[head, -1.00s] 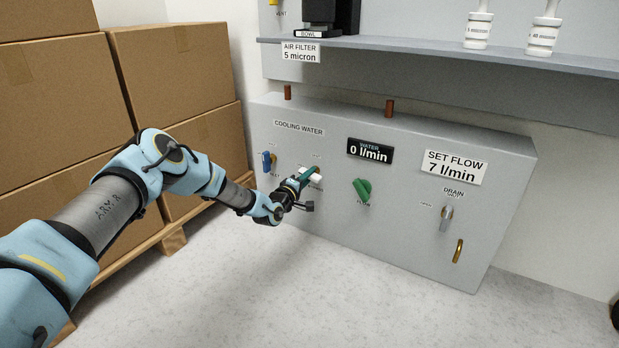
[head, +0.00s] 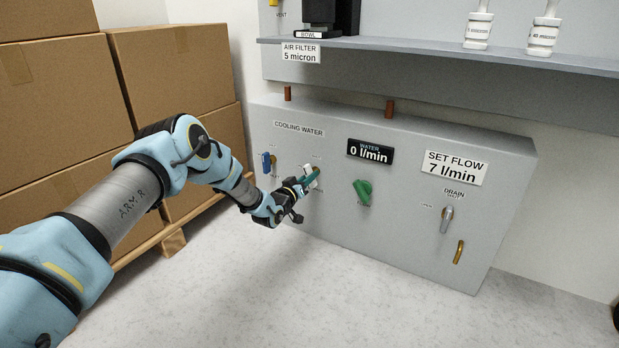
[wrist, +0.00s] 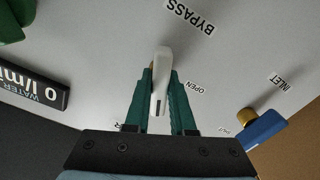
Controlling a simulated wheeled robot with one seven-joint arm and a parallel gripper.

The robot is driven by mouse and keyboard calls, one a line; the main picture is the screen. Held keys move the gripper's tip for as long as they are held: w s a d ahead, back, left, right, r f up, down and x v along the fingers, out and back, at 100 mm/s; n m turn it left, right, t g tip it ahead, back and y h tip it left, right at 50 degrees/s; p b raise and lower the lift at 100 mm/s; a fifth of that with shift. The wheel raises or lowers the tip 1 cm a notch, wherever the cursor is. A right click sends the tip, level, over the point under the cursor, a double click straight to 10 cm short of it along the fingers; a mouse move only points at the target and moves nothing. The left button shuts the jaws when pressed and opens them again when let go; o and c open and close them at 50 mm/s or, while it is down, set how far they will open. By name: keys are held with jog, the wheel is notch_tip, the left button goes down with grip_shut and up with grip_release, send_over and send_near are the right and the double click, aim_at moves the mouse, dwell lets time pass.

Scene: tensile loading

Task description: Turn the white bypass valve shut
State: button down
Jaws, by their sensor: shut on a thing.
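The white bypass valve handle (head: 309,178) is on the front of the grey cooling water panel, between the blue inlet valve and the green flow knob. My gripper (head: 310,179) reaches it from the left. In the wrist view the white handle (wrist: 160,80) stands between my gripper's two green fingers (wrist: 160,100), which are shut on it. The "BYPASS" label (wrist: 190,18) and an "OPEN" label (wrist: 194,88) show beside it in the wrist view. Another label near the left finger is partly hidden.
The blue inlet valve (head: 267,163) is close on the left; the green flow knob (head: 362,192) is to the right. The display (head: 370,151) reads 0 l/min. A drain valve (head: 447,218) is farther right. Stacked boxes (head: 175,90) stand left. A shelf (head: 430,54) overhangs the panel.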

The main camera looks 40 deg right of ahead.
jog(key=shift+m, duration=2.2)
jog(key=c, duration=0.8)
grip_release()
jog(key=shift+o, duration=0.2)
jog(key=p+v, duration=0.4)
jog(key=v, duration=0.7)
jog(key=shift+d, duration=0.1)
